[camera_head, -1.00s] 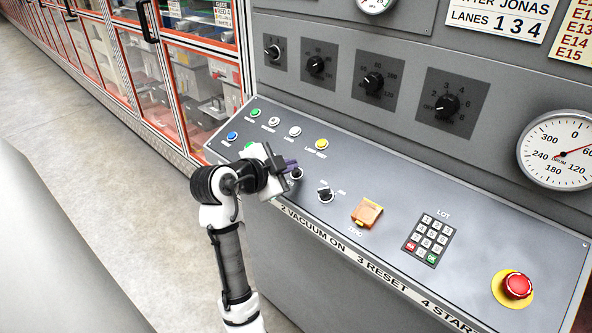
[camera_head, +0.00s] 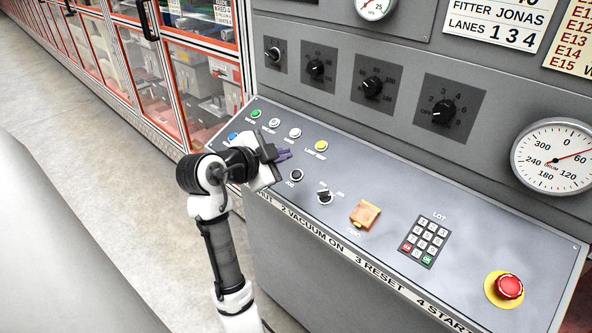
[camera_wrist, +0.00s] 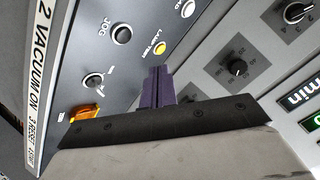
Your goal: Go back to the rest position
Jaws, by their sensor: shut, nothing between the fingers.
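My gripper (camera_head: 284,155) is at the left part of the sloping control panel (camera_head: 380,205), above its surface and apart from the dials. Its purple fingers are together with nothing between them. In the wrist view the shut fingers (camera_wrist: 156,86) point towards the yellow lamp test button (camera_wrist: 159,47). That button also shows in the head view (camera_head: 321,146), to the right of the fingertips. My arm hides part of the panel's left end.
The panel carries a black jog button (camera_head: 296,175), a selector switch (camera_head: 324,197), an orange guarded switch (camera_head: 364,213), a keypad (camera_head: 425,240) and a red emergency stop (camera_head: 509,287). Red-framed glass cabinets (camera_head: 140,75) stand at left. The floor (camera_head: 90,150) before them is clear.

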